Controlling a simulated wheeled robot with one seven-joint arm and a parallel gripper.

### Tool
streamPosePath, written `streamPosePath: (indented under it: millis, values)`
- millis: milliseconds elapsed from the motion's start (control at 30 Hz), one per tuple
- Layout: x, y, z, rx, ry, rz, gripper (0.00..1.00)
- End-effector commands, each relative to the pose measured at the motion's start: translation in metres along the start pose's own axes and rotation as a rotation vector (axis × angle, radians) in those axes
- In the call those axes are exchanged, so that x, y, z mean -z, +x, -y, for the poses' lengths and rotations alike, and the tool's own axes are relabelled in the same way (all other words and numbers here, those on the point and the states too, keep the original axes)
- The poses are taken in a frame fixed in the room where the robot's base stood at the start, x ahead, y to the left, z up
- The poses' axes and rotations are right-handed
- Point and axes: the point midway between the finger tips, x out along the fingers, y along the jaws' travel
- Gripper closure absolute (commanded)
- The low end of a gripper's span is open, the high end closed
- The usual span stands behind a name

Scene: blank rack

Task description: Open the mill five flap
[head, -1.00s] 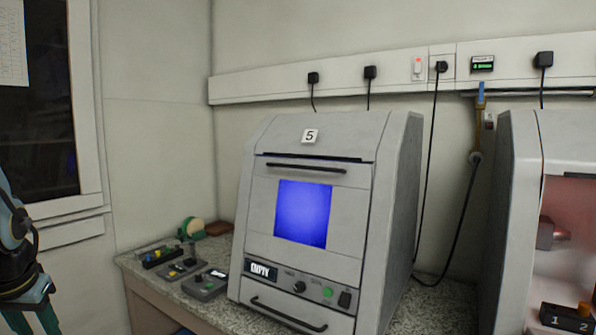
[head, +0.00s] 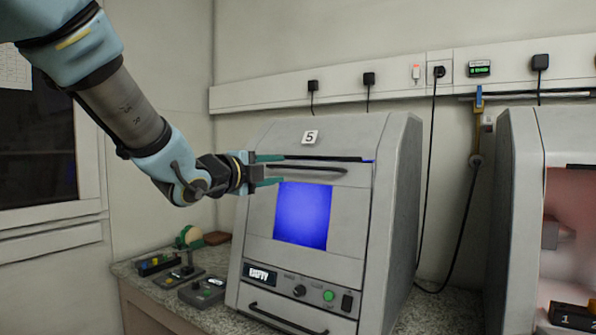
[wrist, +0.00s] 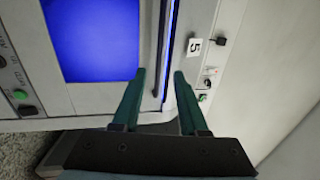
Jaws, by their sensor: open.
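Mill five is the grey cabinet with the "5" label (head: 310,137) on its sloped top. Its front flap (head: 345,215) has a glowing blue window and a dark bar handle (head: 322,170) along its upper edge. The flap looks upright and in its frame, with a thin dark and blue gap above it. My gripper (head: 284,169) is open at the handle's left part, fingers pointing right. In the wrist view, the handle (wrist: 160,40) runs between the two spread fingertips (wrist: 160,73). I cannot tell if either finger touches it.
A lower handle (head: 288,320) sits beneath. Small control boxes (head: 202,290) stand on the counter at left. Another mill (head: 513,215) stands at right.

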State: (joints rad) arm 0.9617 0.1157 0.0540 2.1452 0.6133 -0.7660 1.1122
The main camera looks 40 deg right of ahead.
Motion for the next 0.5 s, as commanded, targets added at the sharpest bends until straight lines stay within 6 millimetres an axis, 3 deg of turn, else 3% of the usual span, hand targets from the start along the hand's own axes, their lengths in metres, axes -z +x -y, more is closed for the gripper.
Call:
streamPosePath:
  millis: [500]
  values:
    - [-0.001, 0.085, 0.001, -0.004, -0.006, 0.003, 0.57]
